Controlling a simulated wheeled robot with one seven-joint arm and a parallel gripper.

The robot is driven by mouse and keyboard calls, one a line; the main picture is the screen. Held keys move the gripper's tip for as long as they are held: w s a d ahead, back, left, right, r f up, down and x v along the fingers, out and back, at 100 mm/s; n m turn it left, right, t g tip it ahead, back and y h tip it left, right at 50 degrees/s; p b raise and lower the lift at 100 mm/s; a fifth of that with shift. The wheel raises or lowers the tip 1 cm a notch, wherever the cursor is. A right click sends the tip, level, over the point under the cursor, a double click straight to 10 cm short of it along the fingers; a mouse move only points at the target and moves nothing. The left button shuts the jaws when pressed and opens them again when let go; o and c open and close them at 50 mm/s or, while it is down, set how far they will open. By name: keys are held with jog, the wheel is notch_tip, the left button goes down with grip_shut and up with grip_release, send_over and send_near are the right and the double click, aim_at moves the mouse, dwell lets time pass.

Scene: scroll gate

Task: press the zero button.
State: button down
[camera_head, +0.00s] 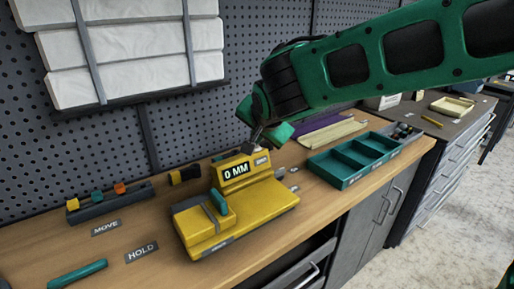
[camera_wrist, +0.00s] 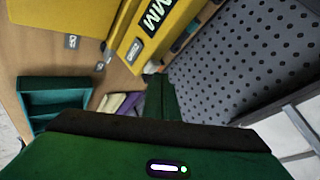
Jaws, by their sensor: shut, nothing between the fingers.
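The yellow gauge device (camera_head: 265,208) stands on the wooden bench, with a raised display block whose screen (camera_head: 236,171) reads "0 MM". A small label (camera_head: 262,160), apparently "ZERO", is on the right of that block. My gripper (camera_head: 256,140) is shut and empty, pointing down at the top of the block by the label. Its tip hides the button, so I cannot tell whether it touches it. In the wrist view, the yellow block with its "MM" screen (camera_wrist: 154,17) is at the top, and my green fingers (camera_wrist: 160,95) are below it.
A teal compartment tray (camera_head: 350,160) lies to the right. A dark rack with coloured blocks (camera_head: 108,202) and the "MOVE" and "HOLD" labels (camera_head: 141,252) are at left. A teal bar (camera_head: 77,274) lies in front. A perforated panel (camera_head: 180,120) stands close behind.

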aim_at(257, 152)
jog(key=shift+r, duration=0.5)
jog(key=shift+r, duration=2.5)
jog(key=shift+d, duration=0.1)
jog(key=s+d+f+g+h, duration=0.1)
jog(key=s+d+f, duration=0.15)
jog(key=d, duration=0.65)
jog(key=s+d+f+g+h, duration=0.1)
jog(key=s+d+f+g, duration=0.15)
jog(key=d, duration=0.65)
jog(key=s+d+f+g+h, duration=0.15)
jog(key=s+d, duration=0.25)
jog(key=d, duration=0.6)
jog(key=s+d+f+g, duration=0.1)
jog(key=s+d+f, duration=0.2)
jog(key=s, duration=0.5)
jog(key=s+d+f+g+y, duration=0.1)
jog(key=s+d+f, duration=0.2)
jog(key=s, duration=0.6)
jog(key=s+d+f+g+y, duration=0.1)
jog(key=s+d+f+g, duration=0.1)
jog(key=s+d, duration=0.3)
jog(key=s+f, duration=0.1)
jog(key=s, duration=0.3)
jog(key=shift+d+n, duration=0.3)
